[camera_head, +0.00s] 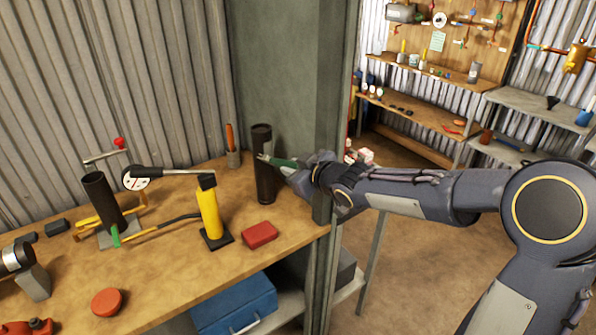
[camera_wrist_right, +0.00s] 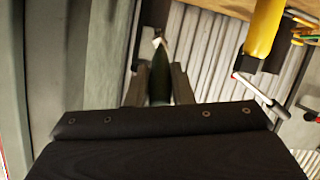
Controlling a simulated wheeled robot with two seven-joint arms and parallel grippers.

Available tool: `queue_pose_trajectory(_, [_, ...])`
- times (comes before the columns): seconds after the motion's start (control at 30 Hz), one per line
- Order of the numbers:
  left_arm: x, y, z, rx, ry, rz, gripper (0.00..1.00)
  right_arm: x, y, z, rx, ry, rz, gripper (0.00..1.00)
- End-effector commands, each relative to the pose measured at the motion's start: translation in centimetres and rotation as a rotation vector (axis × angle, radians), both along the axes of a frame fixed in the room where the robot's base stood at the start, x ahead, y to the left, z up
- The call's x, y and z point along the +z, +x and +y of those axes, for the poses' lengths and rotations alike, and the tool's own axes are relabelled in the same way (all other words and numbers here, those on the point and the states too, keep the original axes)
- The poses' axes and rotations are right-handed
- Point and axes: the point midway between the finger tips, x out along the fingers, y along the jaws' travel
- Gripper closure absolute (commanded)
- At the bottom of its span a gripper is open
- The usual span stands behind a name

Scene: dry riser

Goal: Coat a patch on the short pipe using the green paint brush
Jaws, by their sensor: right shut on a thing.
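My right gripper (camera_head: 299,170) reaches in from the right and is shut on the green paint brush (camera_head: 283,163). The brush points left, and its pale tip lies at or just in front of the upper part of a dark upright pipe (camera_head: 264,180) on the bench. I cannot tell whether it touches. In the right wrist view the green brush (camera_wrist_right: 160,76) sits between the fingers, pale tip outward. Another dark pipe (camera_head: 102,198) stands upright at the left on a grey base. Which one is the short pipe is not certain. My left gripper is out of view.
The wooden bench (camera_head: 180,265) also holds a yellow cylinder with a gauge lever (camera_head: 210,212), a red block (camera_head: 259,235), a red round piece (camera_head: 106,302) and a cup with an orange-handled tool (camera_head: 233,158).

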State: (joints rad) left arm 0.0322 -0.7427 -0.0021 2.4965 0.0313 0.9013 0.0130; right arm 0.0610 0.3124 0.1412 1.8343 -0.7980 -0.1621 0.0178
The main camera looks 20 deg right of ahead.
Motion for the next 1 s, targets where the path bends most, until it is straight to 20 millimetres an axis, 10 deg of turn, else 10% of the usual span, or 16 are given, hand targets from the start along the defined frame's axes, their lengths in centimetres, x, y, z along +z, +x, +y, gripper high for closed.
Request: queue_pose_trajectory(1.0, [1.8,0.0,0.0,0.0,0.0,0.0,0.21,0.1,-5.6,-2.2,-0.001,0.0,0.0,1.0])
